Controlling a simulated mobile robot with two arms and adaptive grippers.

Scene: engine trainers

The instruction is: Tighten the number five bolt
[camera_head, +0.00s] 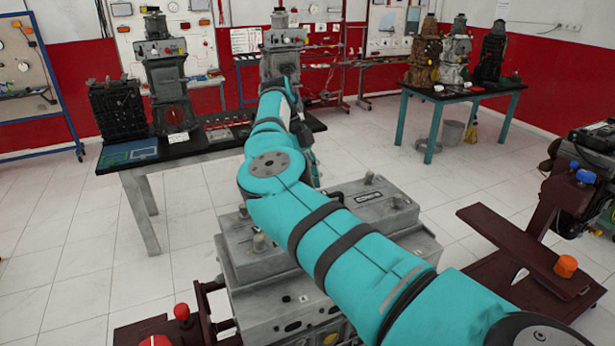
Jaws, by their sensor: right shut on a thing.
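A grey engine block (330,225) stands in the middle foreground, with several bolt-like knobs on its top, one of them a knob at the front left (259,243). No numbers can be read on them, so I cannot tell which is number five. My right arm, teal with dark bands, reaches from the lower right over the block and hides part of its top. My right gripper (309,162) is mostly hidden behind this arm, near the block's far edge. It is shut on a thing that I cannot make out. My left gripper is not in view.
A black-topped table (225,138) with engine parts stands behind the block. Another table (455,93) with engines is at the back right. A dark red stand (520,250) is at the right, near another engine. White tiled floor is free at the left.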

